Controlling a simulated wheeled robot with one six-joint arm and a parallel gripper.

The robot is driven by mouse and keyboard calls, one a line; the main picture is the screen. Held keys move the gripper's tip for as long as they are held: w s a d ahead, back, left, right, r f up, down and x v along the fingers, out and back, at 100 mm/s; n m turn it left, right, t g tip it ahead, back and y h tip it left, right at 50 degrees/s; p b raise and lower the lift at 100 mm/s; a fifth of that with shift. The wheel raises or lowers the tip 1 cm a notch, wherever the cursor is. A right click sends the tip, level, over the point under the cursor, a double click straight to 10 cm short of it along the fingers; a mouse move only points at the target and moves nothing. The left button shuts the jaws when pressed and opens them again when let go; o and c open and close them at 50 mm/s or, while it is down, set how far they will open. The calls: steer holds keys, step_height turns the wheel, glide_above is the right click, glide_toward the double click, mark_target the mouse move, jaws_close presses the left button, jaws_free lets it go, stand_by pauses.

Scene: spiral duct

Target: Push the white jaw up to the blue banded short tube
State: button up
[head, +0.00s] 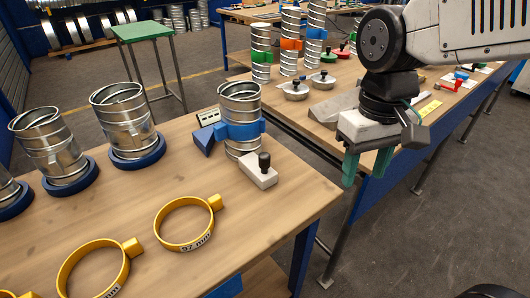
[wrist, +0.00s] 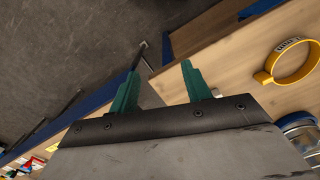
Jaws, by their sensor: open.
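The blue banded short tube (head: 240,101) is a silvery spiral duct piece standing upright near the far right part of the front bench, with a blue band (head: 246,130) around it. The white jaw (head: 257,173) is a white block with a black knob on top; it lies on the bench just in front of the tube, and I cannot tell whether they touch. My gripper (head: 367,168) has green fingers, is open and empty, and hangs right of the bench edge, apart from the jaw.
Yellow rings (head: 185,222) lie at the bench front; one also shows in the wrist view (wrist: 292,62). Short tubes in blue bases (head: 128,120) stand at left. A blue wedge-shaped piece (head: 207,139) is beside the banded tube. A second bench (head: 330,90) holds tall banded ducts behind.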

steer(key=n, duration=0.2)
glide_above(265, 156)
steer(key=s+d, duration=0.2)
steer(key=s, duration=0.1)
step_height(265, 156, down, 3)
steer(key=w+a, duration=0.1)
steer(key=w+a+r, duration=0.1)
steer(key=w, duration=0.1)
steer(key=shift+a+m+t, duration=0.1)
steer(key=shift+m+t, duration=0.3)
step_height(265, 156, down, 8)
steer(key=shift+r, duration=0.1)
steer(key=shift+c, duration=0.3)
